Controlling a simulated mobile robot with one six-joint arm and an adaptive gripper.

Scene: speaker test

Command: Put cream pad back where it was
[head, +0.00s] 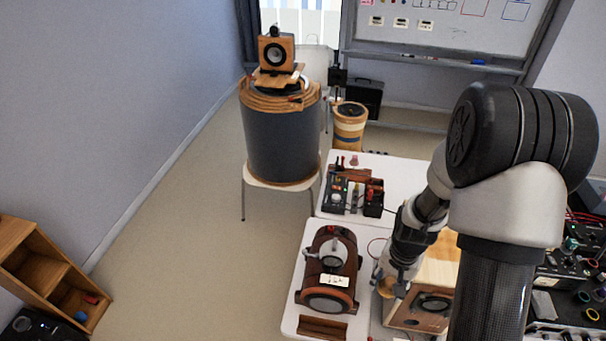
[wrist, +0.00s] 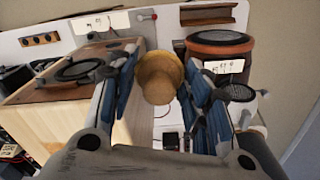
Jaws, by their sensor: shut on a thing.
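A round, stepped tan piece, which I take to be the cream pad, sits between the blue-padded fingers of my gripper (wrist: 160,78) in the wrist view; the pad (wrist: 158,80) faces the camera. In the head view my gripper (head: 393,280) is low beside the light wooden speaker box (head: 410,317), and a bit of the tan pad (head: 385,288) shows at its tip. The gripper is shut on the pad. I cannot tell from these frames whether the pad touches anything below it.
A dark red-brown cylindrical speaker (head: 330,262) with a white label stands left of the gripper on the white table (head: 293,315). Test boxes (head: 352,195) stand on the table behind. A large grey drum (head: 280,140) stands on a stool farther back.

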